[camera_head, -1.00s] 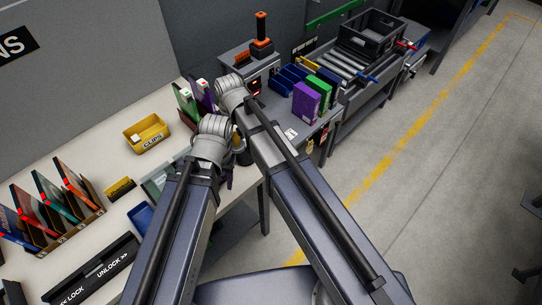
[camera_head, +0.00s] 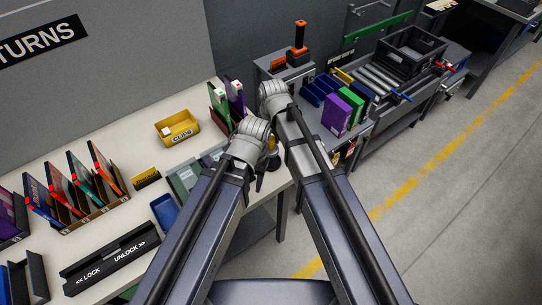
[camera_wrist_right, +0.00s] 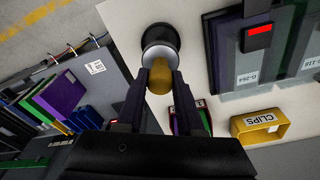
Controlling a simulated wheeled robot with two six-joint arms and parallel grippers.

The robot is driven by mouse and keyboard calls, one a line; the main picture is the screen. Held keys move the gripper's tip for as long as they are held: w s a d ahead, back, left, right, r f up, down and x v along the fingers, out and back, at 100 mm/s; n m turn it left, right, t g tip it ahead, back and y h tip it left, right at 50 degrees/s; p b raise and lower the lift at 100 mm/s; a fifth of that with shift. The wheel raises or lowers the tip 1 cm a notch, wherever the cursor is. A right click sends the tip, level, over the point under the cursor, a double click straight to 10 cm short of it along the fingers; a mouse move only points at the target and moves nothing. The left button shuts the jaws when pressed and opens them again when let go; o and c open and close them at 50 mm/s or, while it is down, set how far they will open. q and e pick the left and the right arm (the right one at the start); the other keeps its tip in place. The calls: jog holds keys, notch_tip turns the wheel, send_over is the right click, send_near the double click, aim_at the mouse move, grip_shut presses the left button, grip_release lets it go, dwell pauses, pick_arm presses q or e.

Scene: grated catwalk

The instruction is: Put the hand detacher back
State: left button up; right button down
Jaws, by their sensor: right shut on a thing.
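In the right wrist view, my right gripper (camera_wrist_right: 160,78) is shut on a yellow, rounded piece (camera_wrist_right: 160,76), which I take to be the hand detacher. A dark round part with a paler grey face (camera_wrist_right: 158,42) shows just beyond it, over the edge of the pale counter. I cannot tell whether the two are joined or whether the piece is clear of the counter. In the head view, the right gripper (camera_head: 266,170) is small and dark, by the counter's right end, partly behind my arms. My left gripper cannot be made out there.
The pale counter (camera_head: 120,165) holds a yellow CLIPS bin (camera_head: 178,128), upright cases in racks and a black lock/unlock bar (camera_head: 112,258). To the right, a grey bench carries purple and green boxes (camera_head: 338,114), blue bins and a roller track. Open floor lies at right.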

aim_at(271, 150)
pick_arm(q)
jog(key=shift+f+b, duration=2.55)
jog(key=shift+f, duration=0.65)
pick_arm(e)
jog(key=shift+f, duration=3.2)
pick_arm(q)
jog(key=shift+r, duration=0.15)
pick_arm(e)
jog(key=shift+r, duration=0.15)
pick_arm(q)
jog(key=shift+f, duration=0.25)
pick_arm(e)
jog(key=c, duration=1)
grip_release()
jog(key=shift+f, duration=0.2)
pick_arm(q)
jog(key=shift+r, duration=0.1)
pick_arm(e)
jog(key=o, duration=0.5)
jog(key=shift+c, duration=0.2)
pick_arm(q)
jog(key=shift+r, duration=0.1)
pick_arm(e)
jog(key=shift+r, duration=0.15)
